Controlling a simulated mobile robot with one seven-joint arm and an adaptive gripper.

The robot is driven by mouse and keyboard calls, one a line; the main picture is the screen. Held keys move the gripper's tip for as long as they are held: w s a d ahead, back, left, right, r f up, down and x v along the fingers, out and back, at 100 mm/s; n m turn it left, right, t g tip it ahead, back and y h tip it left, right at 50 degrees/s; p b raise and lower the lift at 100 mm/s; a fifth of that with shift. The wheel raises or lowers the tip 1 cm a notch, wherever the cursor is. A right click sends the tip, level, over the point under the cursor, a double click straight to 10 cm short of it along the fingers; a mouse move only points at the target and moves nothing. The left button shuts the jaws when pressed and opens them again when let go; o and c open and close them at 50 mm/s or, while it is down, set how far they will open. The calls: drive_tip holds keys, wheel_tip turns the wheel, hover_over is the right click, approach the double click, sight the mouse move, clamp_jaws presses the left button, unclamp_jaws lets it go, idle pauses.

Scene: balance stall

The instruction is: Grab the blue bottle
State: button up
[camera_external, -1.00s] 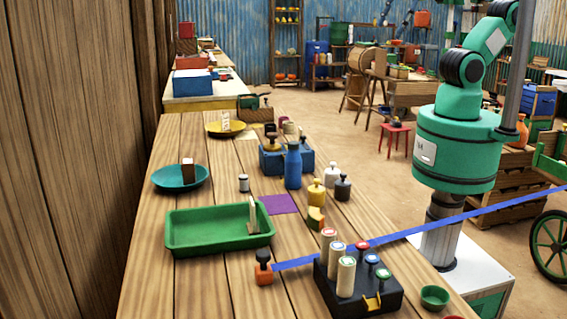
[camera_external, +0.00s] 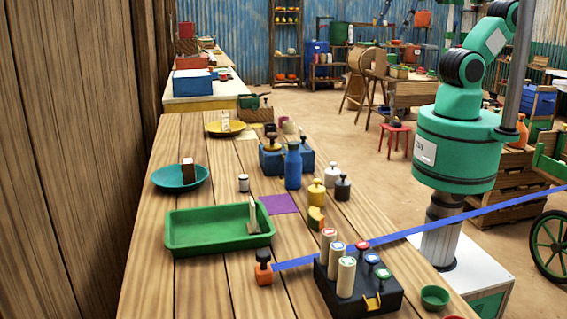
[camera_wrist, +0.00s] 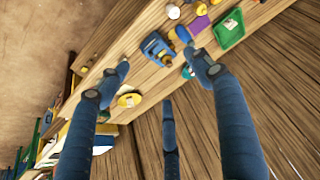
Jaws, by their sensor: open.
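The blue bottle (camera_external: 293,167) stands upright on the wooden table in the external view, just in front of a blue block (camera_external: 272,161) with weights in it. In the wrist view the bottle (camera_wrist: 184,34) shows small, near the tip of the right finger. My gripper (camera_wrist: 157,64) is open and empty, its blue fingers spread wide, with the table some way beyond them. My gripper is out of the external view; only part of my green arm shows at the right.
Near the bottle stand a yellow weight (camera_external: 317,193), a dark weight (camera_external: 343,188) and a pale weight (camera_external: 332,175). A green tray (camera_external: 190,248), a teal plate (camera_external: 163,184) and a purple square (camera_external: 279,204) lie to the left. A blue strap (camera_external: 430,221) crosses the front right.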

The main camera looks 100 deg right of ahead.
drive_tip(key=shift+w, duration=0.1)
drive_tip(key=g, duration=0.4)
hover_over(293, 142)
drive_tip(key=s+d, duration=0.2)
drive_tip(key=s, duration=0.4)
wheel_tip(293, 142, down, 18)
drive_tip(key=shift+m+g, duration=0.4)
drive_tip(key=shift+g, duration=0.4)
drive_tip(key=w+f, duration=0.2)
drive_tip(key=f, duration=0.2)
drive_tip(key=w+a+f, duration=0.1)
drive_tip(key=f, duration=0.4)
drive_tip(key=w+a+f, duration=0.1)
drive_tip(key=w+f, duration=0.1)
drive_tip(key=f, duration=0.2)
drive_tip(key=shift+w+f+p, duration=0.3)
drive_tip(key=shift+w+p, duration=0.05)
drive_tip(key=shift+w+a+f, duration=0.1)
drive_tip(key=shift+w+f, duration=0.05)
drive_tip(key=shift+f, duration=0.25)
